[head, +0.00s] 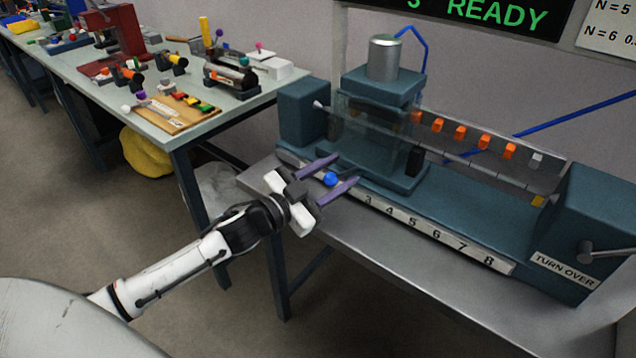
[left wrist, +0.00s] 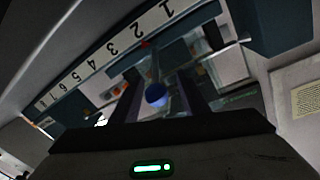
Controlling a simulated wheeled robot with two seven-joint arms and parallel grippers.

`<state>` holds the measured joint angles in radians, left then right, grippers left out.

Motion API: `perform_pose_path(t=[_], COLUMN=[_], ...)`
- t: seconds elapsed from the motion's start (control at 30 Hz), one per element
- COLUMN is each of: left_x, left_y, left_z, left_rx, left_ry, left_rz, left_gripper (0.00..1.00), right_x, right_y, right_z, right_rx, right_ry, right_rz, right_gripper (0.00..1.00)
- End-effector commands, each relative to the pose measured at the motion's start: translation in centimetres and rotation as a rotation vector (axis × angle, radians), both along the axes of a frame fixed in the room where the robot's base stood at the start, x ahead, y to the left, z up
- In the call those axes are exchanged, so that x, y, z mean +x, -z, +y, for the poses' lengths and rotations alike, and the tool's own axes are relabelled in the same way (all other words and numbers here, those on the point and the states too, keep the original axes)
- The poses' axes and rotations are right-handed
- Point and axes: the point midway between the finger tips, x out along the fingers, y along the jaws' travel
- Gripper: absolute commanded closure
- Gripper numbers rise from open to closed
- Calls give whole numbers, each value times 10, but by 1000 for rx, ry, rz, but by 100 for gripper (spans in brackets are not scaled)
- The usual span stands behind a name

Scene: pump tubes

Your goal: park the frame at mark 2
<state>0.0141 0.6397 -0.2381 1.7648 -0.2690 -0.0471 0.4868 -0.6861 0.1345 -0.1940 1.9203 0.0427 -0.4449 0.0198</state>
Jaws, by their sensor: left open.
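The frame is a teal carriage (head: 375,176) with clear sides and a silver cylinder (head: 384,58) on top. It stands on the long teal bench near the low end of the number scale (head: 440,235). In the left wrist view a small red pointer (left wrist: 146,44) lies close to the 2 on the scale (left wrist: 110,47); exact alignment cannot be told. A blue ball knob (head: 330,180) sticks out at the front of the carriage. My left gripper (head: 346,169) is open, its purple fingers on either side of the knob, which also shows in the left wrist view (left wrist: 155,95).
A teal end block (head: 303,112) stands left of the carriage, and a larger block marked TURN OVER (head: 590,225) with a crank is at right. Orange clips (head: 460,132) line a clear rail behind. A cluttered side table (head: 150,75) stands at left.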

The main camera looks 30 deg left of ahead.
Motion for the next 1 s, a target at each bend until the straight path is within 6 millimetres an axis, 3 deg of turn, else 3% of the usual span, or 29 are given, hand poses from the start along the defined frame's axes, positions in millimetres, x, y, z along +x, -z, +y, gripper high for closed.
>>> perform_pose_path(t=[0.2,0.43,0.6,1.0], left_x=[-40,-70,-80,-81], left_y=[3,1,0,-1], left_z=[11,20,23,24], left_rx=[3,1,2,3], left_ry=[0,-1,-2,-2], left_rz=[5,3,1,-1], left_gripper=[59,59,59,59], right_x=[0,1,1,1], right_y=[2,2,1,1], right_z=[0,1,1,2], right_rx=[0,0,1,1], right_ry=[-1,-3,-3,-3], right_rz=[1,-1,-3,-3], right_gripper=[100,100,100,100])
